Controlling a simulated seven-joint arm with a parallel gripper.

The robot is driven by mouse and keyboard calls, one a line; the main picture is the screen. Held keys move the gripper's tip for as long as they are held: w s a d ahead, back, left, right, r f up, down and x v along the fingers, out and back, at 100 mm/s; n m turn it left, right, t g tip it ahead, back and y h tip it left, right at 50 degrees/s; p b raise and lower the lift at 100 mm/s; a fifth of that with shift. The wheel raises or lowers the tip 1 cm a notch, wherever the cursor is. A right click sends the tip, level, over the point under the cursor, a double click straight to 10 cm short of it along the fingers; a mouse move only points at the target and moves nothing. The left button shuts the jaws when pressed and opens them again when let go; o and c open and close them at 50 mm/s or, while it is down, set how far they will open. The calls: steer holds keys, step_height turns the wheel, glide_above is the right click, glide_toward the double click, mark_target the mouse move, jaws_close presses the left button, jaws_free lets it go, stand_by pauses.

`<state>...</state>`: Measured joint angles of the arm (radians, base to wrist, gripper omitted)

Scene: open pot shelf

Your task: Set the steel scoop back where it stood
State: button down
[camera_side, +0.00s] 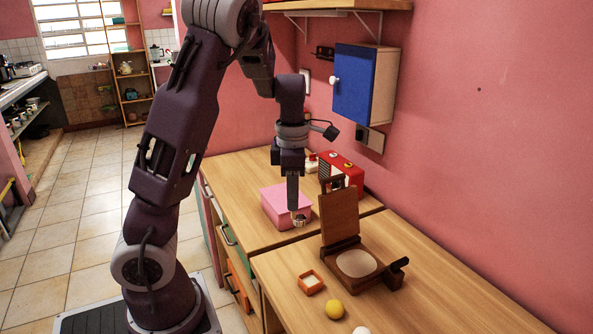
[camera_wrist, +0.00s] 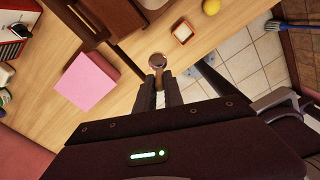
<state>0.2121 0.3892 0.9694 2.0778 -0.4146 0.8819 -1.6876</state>
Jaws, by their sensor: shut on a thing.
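My gripper (camera_side: 294,207) points down over the wooden counter, at the front right corner of the pink box. It is shut on the handle of the steel scoop (camera_wrist: 158,60). In the wrist view the scoop's round bowl sticks out beyond the fingertips (camera_wrist: 161,77), with bare counter around it. In the side view the scoop (camera_side: 300,220) is small and partly hidden by the fingers. I cannot tell whether it touches the counter.
A pink box (camera_side: 277,204) stands close to my gripper. A dark brown box with a raised lid (camera_side: 340,215), a small square orange-brown tray (camera_side: 311,291) and a yellow ball (camera_side: 334,309) stand nearer. A red radio-like box (camera_side: 347,168) and a blue-doored wall cabinet (camera_side: 355,85) are behind.

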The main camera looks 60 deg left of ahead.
mark_target(293, 217)
step_height(293, 217, down, 13)
steer(key=shift+r, duration=0.1)
stand_by(0.4)
steer(key=shift+f, duration=0.3)
stand_by(0.4)
steer(key=c, duration=1.4)
jaws_free()
steer(key=shift+o, duration=0.2)
steer(key=shift+r, duration=3.5)
